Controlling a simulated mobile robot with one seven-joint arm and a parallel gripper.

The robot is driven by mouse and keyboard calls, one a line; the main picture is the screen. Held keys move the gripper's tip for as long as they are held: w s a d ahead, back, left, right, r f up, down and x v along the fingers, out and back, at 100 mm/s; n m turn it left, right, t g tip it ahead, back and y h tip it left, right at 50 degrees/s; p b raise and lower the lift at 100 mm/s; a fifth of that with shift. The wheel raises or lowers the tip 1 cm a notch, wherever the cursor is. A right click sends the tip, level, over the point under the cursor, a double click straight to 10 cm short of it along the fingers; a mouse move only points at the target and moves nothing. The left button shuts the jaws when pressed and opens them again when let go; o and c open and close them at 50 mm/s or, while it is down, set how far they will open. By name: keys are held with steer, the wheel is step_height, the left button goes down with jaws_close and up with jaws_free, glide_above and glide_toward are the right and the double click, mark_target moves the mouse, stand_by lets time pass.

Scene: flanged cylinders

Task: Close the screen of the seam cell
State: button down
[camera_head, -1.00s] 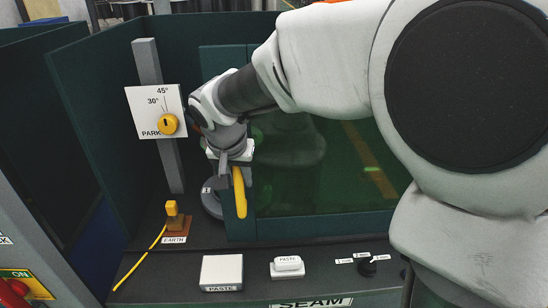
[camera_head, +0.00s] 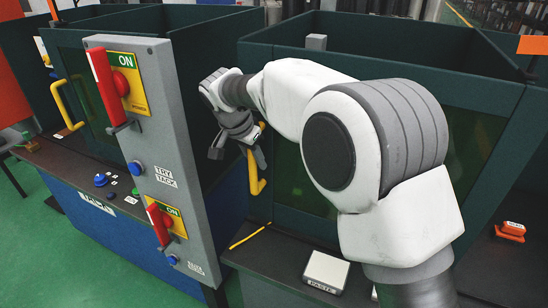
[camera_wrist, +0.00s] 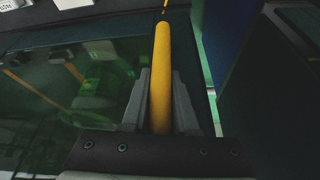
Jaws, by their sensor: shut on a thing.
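The seam cell's screen (camera_head: 290,185) is a dark green frame with a tinted window, and my arm covers part of it. Its yellow handle (camera_head: 257,178) stands upright near its left edge. My gripper (camera_head: 253,146) is shut on the handle's upper part. In the wrist view, the handle (camera_wrist: 162,60) runs between both fingers of my gripper (camera_wrist: 161,105), with the tinted window (camera_wrist: 85,85) to its left. In the head view no open gap shows left of the screen, but the edge is partly hidden.
A grey switch column (camera_head: 165,150) with red levers stands left of my gripper. Another cell with a yellow handle (camera_head: 62,105) is farther left. A white PASTE box (camera_head: 326,270) sits on the front ledge. A red-orange block (camera_head: 510,230) lies at the right.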

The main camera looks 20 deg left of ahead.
steer(key=shift+a, duration=0.4)
steer(key=c, duration=0.7)
jaws_free()
steer(key=shift+d, duration=0.15)
steer(key=p+v, duration=0.2)
steer(key=v, duration=1.5)
steer(key=shift+r, duration=0.25)
